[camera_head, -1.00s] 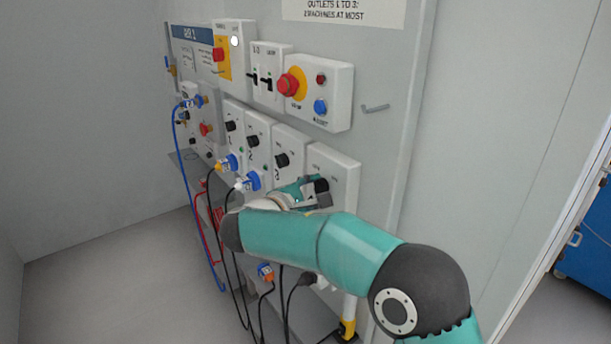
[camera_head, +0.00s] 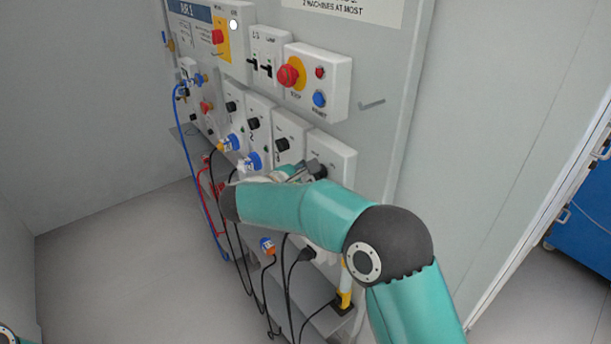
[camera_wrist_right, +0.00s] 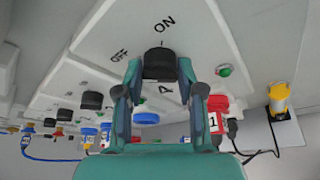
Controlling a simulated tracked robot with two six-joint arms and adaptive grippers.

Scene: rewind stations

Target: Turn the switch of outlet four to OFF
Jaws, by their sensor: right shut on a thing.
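The outlet four box is the nearest pale box in the lower row of the panel (camera_head: 339,151); in the wrist view its white face (camera_wrist_right: 200,35) bears ON, OFF and a 4. Its switch is a black knob (camera_wrist_right: 158,63), with the ON mark straight above it in that view and OFF to the upper left. My right gripper (camera_wrist_right: 160,70) is shut on this knob, one finger on each side. In the head view my right gripper (camera_head: 306,172) is at the box face, mostly hidden by my own forearm. My left gripper is not in view.
A green lamp (camera_wrist_right: 223,70) sits beside the knob. Black cables (camera_head: 262,300) hang below the boxes. A red stop button (camera_head: 288,75) and blue button (camera_head: 319,99) are above. Floor at left is clear.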

